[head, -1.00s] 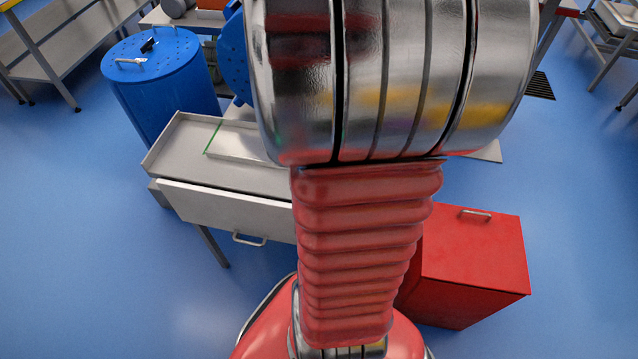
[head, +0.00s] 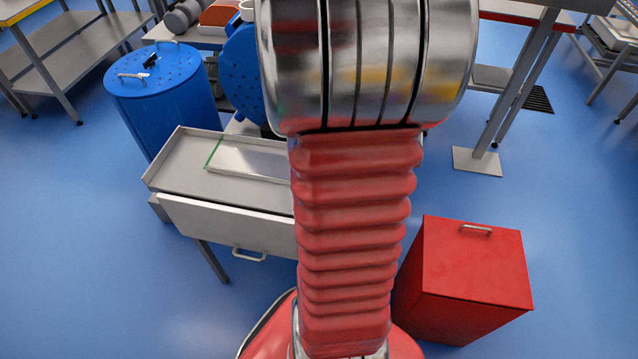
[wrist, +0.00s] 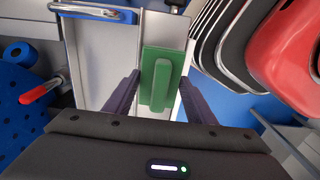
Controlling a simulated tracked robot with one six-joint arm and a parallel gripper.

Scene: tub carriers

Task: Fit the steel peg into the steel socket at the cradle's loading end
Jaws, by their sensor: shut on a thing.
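In the wrist view, my gripper (wrist: 160,84) has its two dark fingers on either side of a green block (wrist: 163,62) with a raised green bar, and is shut on it. Its far side is hidden, and whether a steel peg is joined to it I cannot tell. A pale tray-like surface lies behind it. In the head view my arm hides my gripper. I cannot make out the steel peg, the steel socket or the cradle's loading end in either view.
In the head view, a grey bench (head: 185,165) carries a pale plate with a green edge. A blue drum (head: 165,100) stands behind it. A red bin (head: 465,275) is at lower right, and a post with a foot plate (head: 477,161) is behind. Blue floor is clear at left.

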